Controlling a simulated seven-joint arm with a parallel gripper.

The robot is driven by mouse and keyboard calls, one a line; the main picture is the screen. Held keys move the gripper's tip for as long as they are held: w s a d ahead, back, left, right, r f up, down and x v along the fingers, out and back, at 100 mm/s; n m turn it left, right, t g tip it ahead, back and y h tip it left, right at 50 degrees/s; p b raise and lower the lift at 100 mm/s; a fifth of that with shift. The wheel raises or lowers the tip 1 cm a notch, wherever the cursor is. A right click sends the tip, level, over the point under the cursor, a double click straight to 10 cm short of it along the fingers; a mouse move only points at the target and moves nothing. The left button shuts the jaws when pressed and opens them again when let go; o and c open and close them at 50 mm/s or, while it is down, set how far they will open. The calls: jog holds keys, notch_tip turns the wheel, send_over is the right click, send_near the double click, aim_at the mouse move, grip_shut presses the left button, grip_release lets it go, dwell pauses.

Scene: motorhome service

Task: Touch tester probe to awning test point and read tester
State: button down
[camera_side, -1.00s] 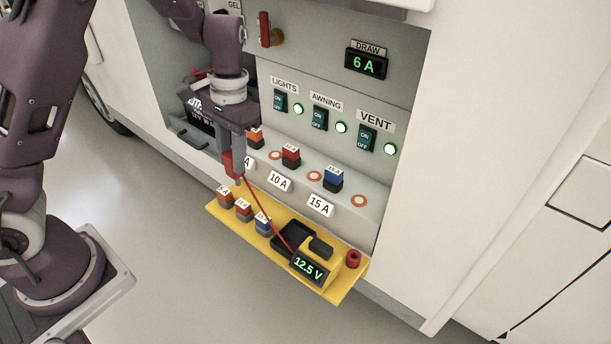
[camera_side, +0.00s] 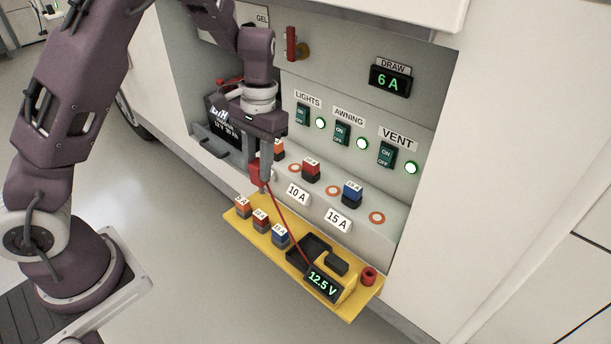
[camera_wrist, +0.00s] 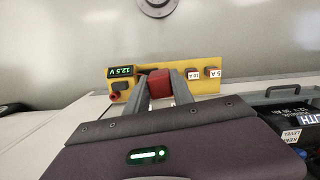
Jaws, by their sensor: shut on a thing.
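My gripper (camera_side: 259,170) is shut on the red tester probe (camera_side: 255,172), which also shows between the fingers in the wrist view (camera_wrist: 160,83). The probe is in front of the left end of the fuse ledge; its tip cannot be made out. A red lead runs from it to the yellow tester (camera_side: 322,282), whose display reads 12.5 V; the tester also shows in the wrist view (camera_wrist: 121,72). Orange ring test points lie on the ledge: one right of the orange fuse (camera_side: 294,168), one between red and blue fuses (camera_side: 333,190), one right of the blue fuse (camera_side: 377,217). The AWNING switch (camera_side: 341,133) has a lit green lamp.
A yellow shelf (camera_side: 345,311) below the ledge holds spare fuses (camera_side: 261,219), a dark tray (camera_side: 309,247) and a red socket (camera_side: 368,276). A dark battery (camera_side: 223,122) stands left of my gripper. The DRAW display (camera_side: 390,78) reads 6 A. Floor in front is clear.

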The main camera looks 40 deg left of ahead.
jog(key=w+d+f+n+t, duration=0.1)
jog(key=w+f+n, duration=0.2)
jog(key=w+n, duration=0.8)
jog(key=w+d+f+n+t, duration=0.2)
jog(key=w+n, duration=0.9)
jog(key=n, duration=0.6)
jog(key=shift+w+f+n+h, duration=0.3)
jog(key=shift+w+f, duration=0.1)
jog(key=shift+f, duration=0.2)
jog(key=shift+d, duration=0.1)
jog(key=shift+f, duration=0.1)
jog(key=shift+f, duration=2.8)
jog(key=shift+f, duration=0.15)
jog(key=shift+f, duration=0.5)
